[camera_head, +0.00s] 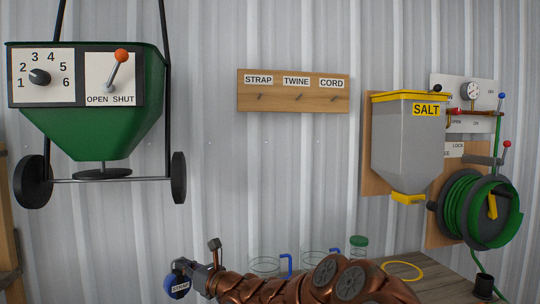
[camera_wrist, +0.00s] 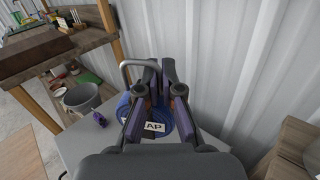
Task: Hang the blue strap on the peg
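The blue strap (camera_head: 171,291) is a round coil with a white STRAP label, at the lower left of the head view. It also shows in the wrist view (camera_wrist: 178,126), partly hidden behind the fingers. My gripper (camera_head: 192,267) is at the coil in the head view. In the wrist view my gripper's fingertips (camera_wrist: 160,70) are close together over the coil, and I cannot tell whether they grip it. A grey bent bar (camera_wrist: 127,67) is beside them. The wooden peg board (camera_head: 293,106) on the wall has three pegs; the left peg (camera_head: 260,97) is bare, under the STRAP label.
A green hopper (camera_head: 95,135) hangs at upper left, and a grey salt dispenser (camera_head: 405,145) and a green hose reel (camera_head: 465,210) are at right. Blue-handled clear jugs (camera_head: 266,264) stand on the bench below the board. The wall around the board is clear.

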